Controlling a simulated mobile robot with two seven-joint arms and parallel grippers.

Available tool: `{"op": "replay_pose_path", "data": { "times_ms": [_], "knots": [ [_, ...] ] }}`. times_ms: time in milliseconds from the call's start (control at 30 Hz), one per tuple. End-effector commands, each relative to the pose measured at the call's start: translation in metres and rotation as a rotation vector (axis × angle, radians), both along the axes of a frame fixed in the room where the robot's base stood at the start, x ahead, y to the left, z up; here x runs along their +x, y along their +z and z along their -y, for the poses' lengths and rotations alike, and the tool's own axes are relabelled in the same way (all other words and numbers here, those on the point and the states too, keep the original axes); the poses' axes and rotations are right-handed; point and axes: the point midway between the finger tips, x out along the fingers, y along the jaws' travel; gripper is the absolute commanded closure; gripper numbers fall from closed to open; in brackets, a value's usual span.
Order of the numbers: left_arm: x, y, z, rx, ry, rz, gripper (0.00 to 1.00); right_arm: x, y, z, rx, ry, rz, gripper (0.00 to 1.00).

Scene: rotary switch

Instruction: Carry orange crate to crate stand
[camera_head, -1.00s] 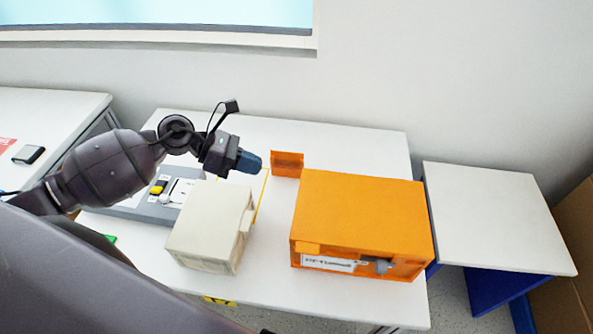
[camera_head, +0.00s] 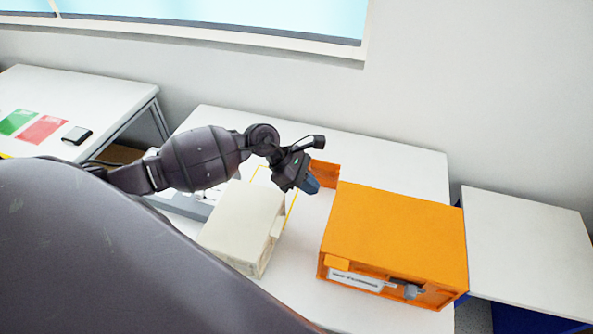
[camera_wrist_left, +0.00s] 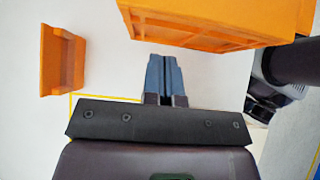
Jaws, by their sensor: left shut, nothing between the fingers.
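The orange crate (camera_head: 395,235) sits on the right part of the white table, its front with a white label and a grey knob facing me. It also shows at the top of the left wrist view (camera_wrist_left: 215,25). My left gripper (camera_head: 312,186) is above the table just left of the crate's far left corner, apart from it. Its blue fingers are together and empty in the left wrist view (camera_wrist_left: 163,62). A white-topped blue stand (camera_head: 525,240), likely the crate stand, is right of the table; its top is bare.
A small upright orange piece (camera_head: 323,174) stands behind the crate. A cream box (camera_head: 240,228) is left of the crate, with a yellow outline on the table beside it. A grey panel lies partly behind my left arm. Another table (camera_head: 80,95) is at the far left.

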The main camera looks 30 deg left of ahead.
Motion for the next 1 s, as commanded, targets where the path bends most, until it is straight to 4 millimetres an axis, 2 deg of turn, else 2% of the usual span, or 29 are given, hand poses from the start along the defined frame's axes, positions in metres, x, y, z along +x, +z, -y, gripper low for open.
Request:
{"op": "replay_pose_path", "data": {
  "times_ms": [100,300,767,867,1000],
  "knots": [
    [0.006,0.005,0.018,-0.003,-0.002,0.004,1.00,0.000,0.006,0.000,0.001,-0.002,0.001,0.53],
    [0.010,0.003,0.033,-0.002,0.001,0.001,1.00,0.000,0.010,-0.001,0.005,-0.004,0.003,0.53],
    [0.011,0.002,0.037,-0.002,0.000,0.002,1.00,0.000,0.010,-0.002,0.006,-0.004,0.004,0.53],
    [0.014,0.002,0.047,-0.001,-0.002,0.003,1.00,0.000,0.009,-0.002,0.006,-0.004,0.005,0.53],
    [0.023,0.002,0.078,-0.003,-0.005,0.003,1.00,0.000,0.004,-0.002,0.005,-0.003,0.003,0.53]
  ]
}}
